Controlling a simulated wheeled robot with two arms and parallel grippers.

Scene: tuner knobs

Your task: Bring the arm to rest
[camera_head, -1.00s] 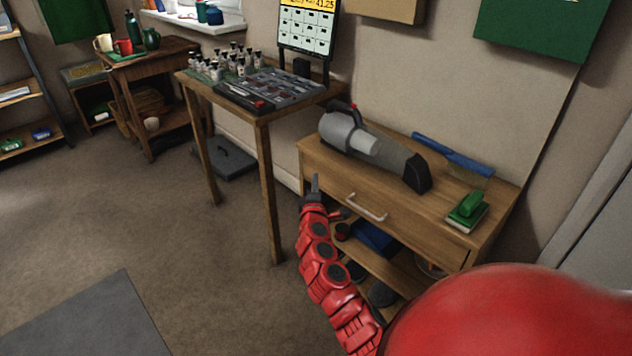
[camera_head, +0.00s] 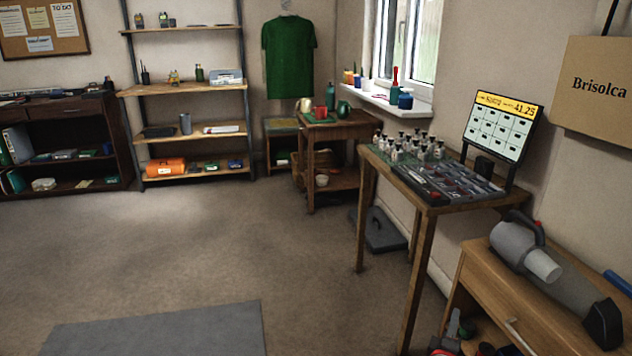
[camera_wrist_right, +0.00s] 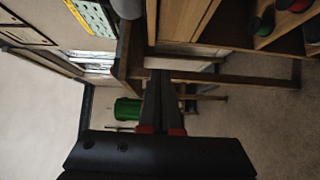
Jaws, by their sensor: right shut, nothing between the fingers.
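My right gripper (camera_head: 454,322) shows at the bottom edge of the head view, low between the tall wooden table and the drawer cabinet. Only its grey tip and a bit of the red wrist show; the rest of the arm is below the frame. In the right wrist view its two dark fingers (camera_wrist_right: 160,95) lie together, shut, with nothing between them. My left gripper is in neither view.
The tall table (camera_head: 433,208) carries a parts tray (camera_head: 447,184), small bottles and a display (camera_head: 503,126). The drawer cabinet (camera_head: 477,275) holds a grey handheld vacuum (camera_head: 518,247). Shelves stand at the back. The open floor (camera_head: 200,250) at left is clear, with a grey mat (camera_head: 165,333).

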